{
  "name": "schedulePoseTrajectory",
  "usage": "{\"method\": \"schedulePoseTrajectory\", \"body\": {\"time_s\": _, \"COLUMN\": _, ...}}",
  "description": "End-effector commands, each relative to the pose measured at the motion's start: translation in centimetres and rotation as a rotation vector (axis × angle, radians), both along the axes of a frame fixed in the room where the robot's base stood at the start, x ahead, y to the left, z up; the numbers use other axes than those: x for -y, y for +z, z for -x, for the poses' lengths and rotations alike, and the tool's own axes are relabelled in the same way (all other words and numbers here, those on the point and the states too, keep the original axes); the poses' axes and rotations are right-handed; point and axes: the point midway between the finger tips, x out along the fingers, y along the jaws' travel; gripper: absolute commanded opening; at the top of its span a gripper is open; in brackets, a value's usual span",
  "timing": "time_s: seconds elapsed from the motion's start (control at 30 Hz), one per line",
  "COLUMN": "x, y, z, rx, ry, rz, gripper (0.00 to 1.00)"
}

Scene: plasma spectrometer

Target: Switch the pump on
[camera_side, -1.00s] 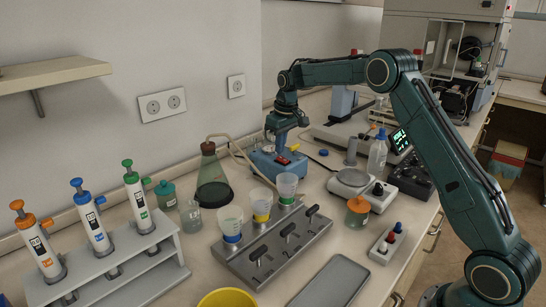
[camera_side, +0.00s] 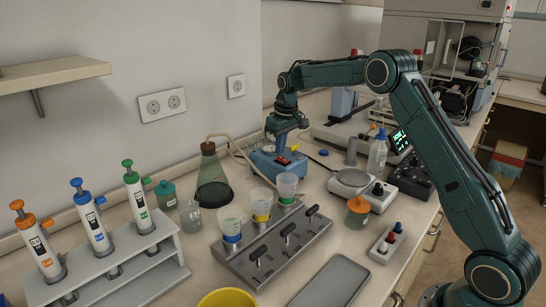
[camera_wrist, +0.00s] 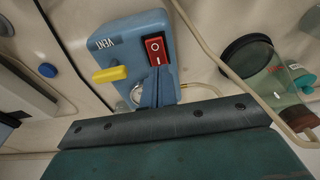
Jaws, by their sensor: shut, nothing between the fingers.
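The pump is a blue box (camera_side: 270,172) on the bench by the wall, below my gripper (camera_side: 281,149). In the wrist view the pump (camera_wrist: 132,33) has a red rocker switch (camera_wrist: 155,48) in a dark frame; I cannot tell which side is pressed in. A yellow lever (camera_wrist: 110,74) marked VENT sticks out beside it. My gripper (camera_wrist: 162,74) is shut and empty, its fingertips close to the lower edge of the switch; contact cannot be told. In the side view the red switch (camera_side: 282,160) shows just below the fingers. A round gauge is partly hidden by my gripper.
A pale hose (camera_side: 238,146) runs from the pump to a conical flask (camera_side: 213,172) at left. A grey rack (camera_side: 264,248) with several cups and black levers stands in front. A balance (camera_side: 352,182) and an orange-lidded jar (camera_side: 357,212) are at right.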

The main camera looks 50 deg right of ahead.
Motion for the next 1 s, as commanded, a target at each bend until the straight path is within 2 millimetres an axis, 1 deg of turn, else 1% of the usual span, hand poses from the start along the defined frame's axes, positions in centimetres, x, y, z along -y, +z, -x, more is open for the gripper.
{"method": "schedulePoseTrajectory", "body": {"time_s": 1.0, "x": 0.0, "y": -1.1, "z": 0.0, "rx": -0.001, "ry": 0.0, "rz": 0.0, "gripper": 0.0}}
